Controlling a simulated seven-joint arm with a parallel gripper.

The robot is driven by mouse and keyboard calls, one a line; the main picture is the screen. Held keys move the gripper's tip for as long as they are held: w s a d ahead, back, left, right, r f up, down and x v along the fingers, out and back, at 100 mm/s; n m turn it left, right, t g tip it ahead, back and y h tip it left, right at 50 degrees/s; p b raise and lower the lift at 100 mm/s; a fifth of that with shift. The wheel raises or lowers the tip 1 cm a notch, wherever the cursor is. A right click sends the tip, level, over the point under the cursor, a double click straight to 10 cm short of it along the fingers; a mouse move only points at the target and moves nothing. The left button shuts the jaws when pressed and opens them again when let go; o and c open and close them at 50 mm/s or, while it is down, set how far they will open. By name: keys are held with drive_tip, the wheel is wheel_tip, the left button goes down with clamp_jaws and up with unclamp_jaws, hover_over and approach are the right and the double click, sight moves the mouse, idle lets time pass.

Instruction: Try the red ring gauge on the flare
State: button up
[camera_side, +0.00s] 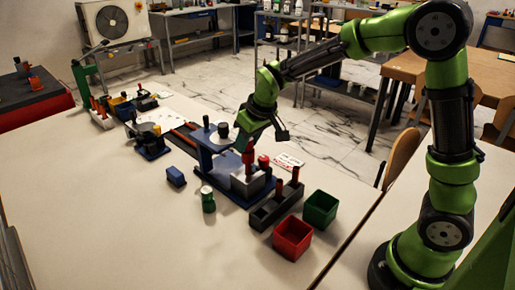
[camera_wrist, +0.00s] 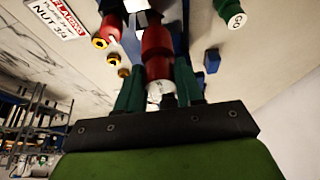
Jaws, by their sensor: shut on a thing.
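My gripper (camera_side: 250,135) is over the blue stand (camera_side: 206,158), pointing down. In the wrist view its two green fingers (camera_wrist: 158,88) are shut on the red ring gauge (camera_wrist: 157,45), a red stepped cylinder. The red gauge also shows in the side view (camera_side: 248,155), roughly upright, directly above a grey metal block (camera_side: 246,182) on the blue base. A pale metal part (camera_wrist: 136,5) lies beyond the gauge's far end in the wrist view. The flare itself is not clearly visible, and I cannot tell whether the gauge touches it.
A dark rack (camera_side: 264,217) with upright handled pieces stands right of the block. A red bin (camera_side: 292,240) and a green bin (camera_side: 320,209) are near the table edge. A green cylinder (camera_side: 208,200) and a blue block (camera_side: 176,177) stand left. The table's front left is clear.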

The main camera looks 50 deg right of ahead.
drive_tip(key=shift+r, duration=2.85)
